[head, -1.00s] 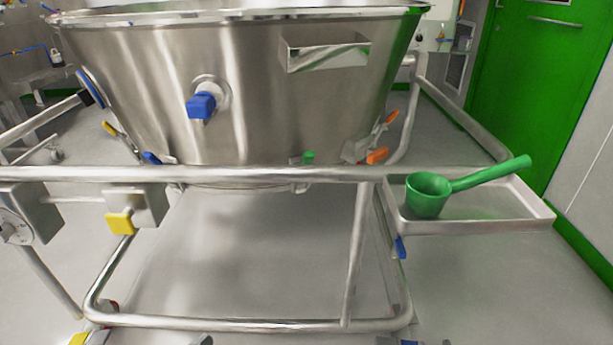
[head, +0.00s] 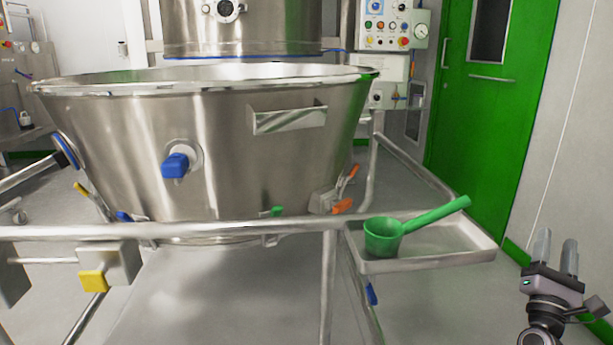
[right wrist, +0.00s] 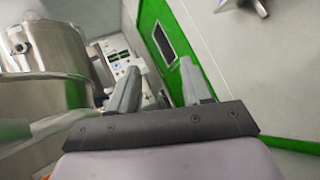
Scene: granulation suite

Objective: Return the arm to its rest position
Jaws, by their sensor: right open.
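My right gripper (head: 556,254) stands at the lower right of the head view, fingers pointing up. It is open and empty, to the right of the metal tray and apart from it. In the right wrist view its two fingers (right wrist: 157,88) are spread with nothing between them. My left gripper is in neither view. A green scoop (head: 384,235) rests in the shallow metal tray (head: 430,263), its handle pointing up and right over the tray's far edge.
A large steel bowl (head: 220,140) sits in a tubular frame (head: 180,231) in front of me. A control panel (head: 392,25) is behind it. A green door (head: 490,110) and a pale wall are at the right. Floor shows between the tray and wall.

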